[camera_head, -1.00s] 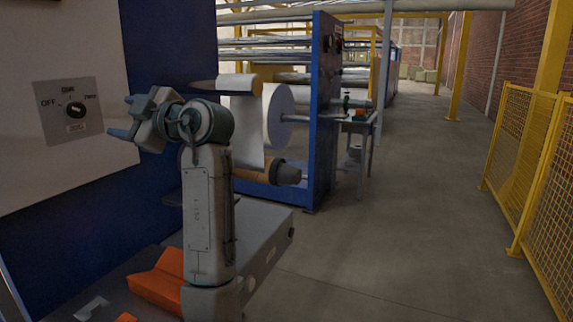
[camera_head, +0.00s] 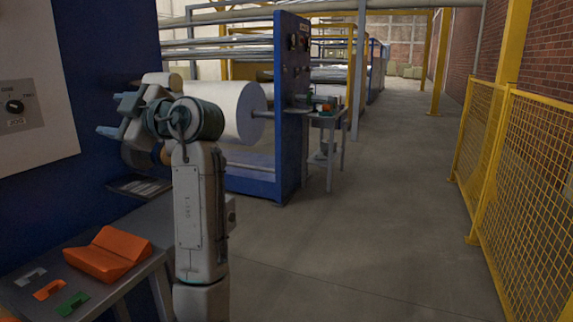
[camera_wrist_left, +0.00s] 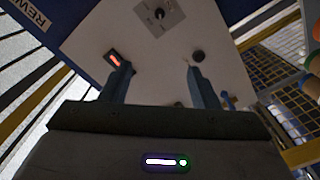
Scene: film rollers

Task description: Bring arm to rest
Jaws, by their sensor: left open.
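My left gripper (camera_head: 111,117) is raised in front of the blue machine wall, its fingers pointing left. It is open with nothing between its fingers, which also show in the left wrist view (camera_wrist_left: 158,74). A switch plate (camera_head: 35,112) with a black rotary knob (camera_head: 14,106) is on the pale panel to the left, apart from the fingers. In the left wrist view the knob (camera_wrist_left: 158,14) lies beyond the fingertips. My right gripper is not in view.
A grey table (camera_head: 140,275) at lower left holds an orange holder (camera_head: 108,255) and small grey, orange and green pieces. A white film roll (camera_head: 235,112) hangs on the blue machine frame (camera_head: 290,120) behind my arm. Yellow mesh fencing (camera_head: 530,190) lines the right; the floor between is clear.

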